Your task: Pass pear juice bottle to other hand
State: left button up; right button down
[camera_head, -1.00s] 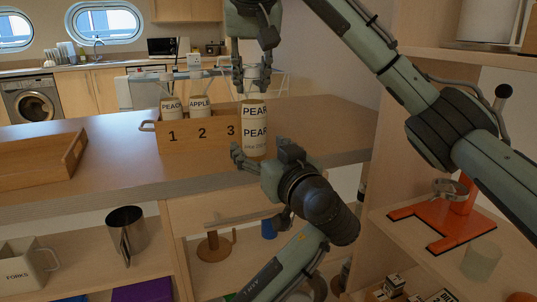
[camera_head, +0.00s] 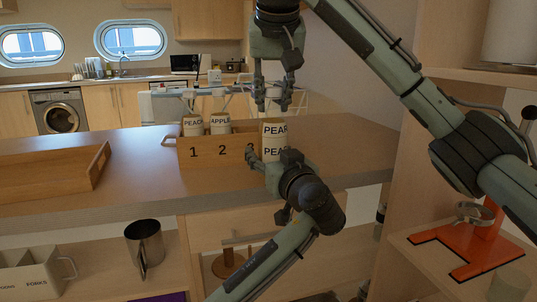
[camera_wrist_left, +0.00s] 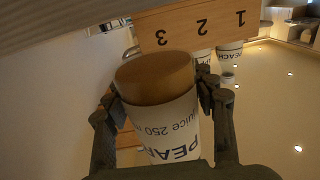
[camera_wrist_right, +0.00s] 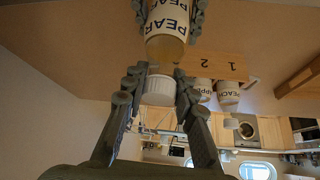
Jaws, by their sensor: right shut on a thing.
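The pear juice bottle (camera_head: 274,140), amber with a white PEAR label, hangs upright above the counter in the head view. My right gripper (camera_head: 272,100) points down from above and is shut on the bottle's cap. The right wrist view shows the white ribbed cap (camera_wrist_right: 158,90) between its fingers. My left gripper (camera_head: 271,160) reaches up from below and is open, its fingers on either side of the bottle's lower part. In the left wrist view the bottle (camera_wrist_left: 165,105) stands between these fingers, amber base towards the camera. Whether they touch it is unclear.
A wooden crate (camera_head: 215,163) numbered 1, 2, 3 stands right behind on the counter (camera_head: 130,190). It holds PEACH (camera_head: 193,126) and APPLE (camera_head: 220,124) bottles. An empty wooden tray (camera_head: 50,178) lies left. A shelf with an orange stand (camera_head: 470,250) is at right.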

pick_arm(q)
grip_shut()
jog(key=shift+d, duration=0.1)
pick_arm(e)
jog(key=shift+a, duration=0.1)
pick_arm(q)
jog(key=shift+r, duration=0.1)
pick_arm(e)
jog(key=c, duration=1.4)
grip_release()
jog(key=shift+o, duration=1.3)
jog(key=shift+r, duration=0.1)
